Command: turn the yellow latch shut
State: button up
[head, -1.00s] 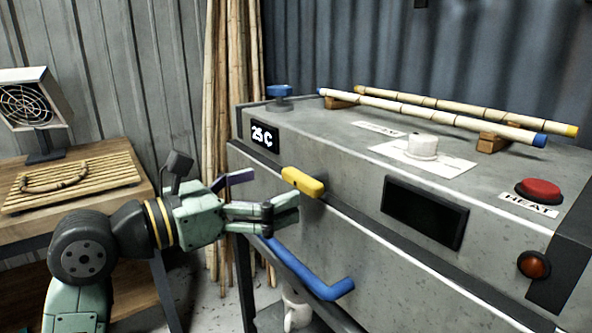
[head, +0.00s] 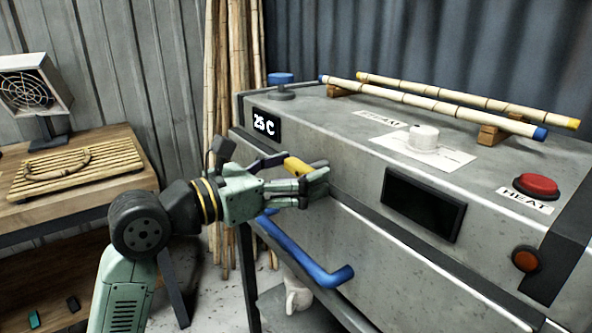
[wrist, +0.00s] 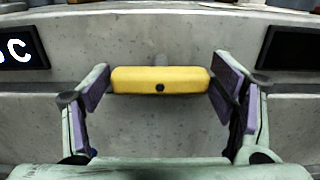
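The yellow latch (head: 297,167) is a short bar on the front of the grey steam box (head: 350,170), near its upper left. In the wrist view my gripper (wrist: 161,84) is open, with one purple-padded finger beyond each end of the latch. Narrow gaps seem to show between the pads and the latch ends.
A blue handle (head: 305,258) sits below the latch on the box front. A red button (head: 536,186) is at the right. A wooden table (head: 100,190) with a slatted rack stands left.

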jog(key=c, duration=0.7)
jog(key=shift+o, duration=0.2)
jog(key=shift+n, duration=0.3)
jog(key=n+b, duration=0.2)
jog(key=shift+f+n, duration=0.1)
jog(key=shift+n, duration=0.3)
jog(key=n+b, duration=0.1)
jog(key=n, duration=0.3)
jog(key=shift+w+a+n+b, duration=0.1)
jog(key=shift+w+n+b, duration=0.05)
jog(key=shift+n+b, duration=0.2)
jog(key=n+b, duration=0.1)
jog(key=n, duration=0.4)
jog(key=shift+f, duration=0.1)
jog(key=shift+n+b, duration=0.7)
jog(key=shift+n, duration=1.65)
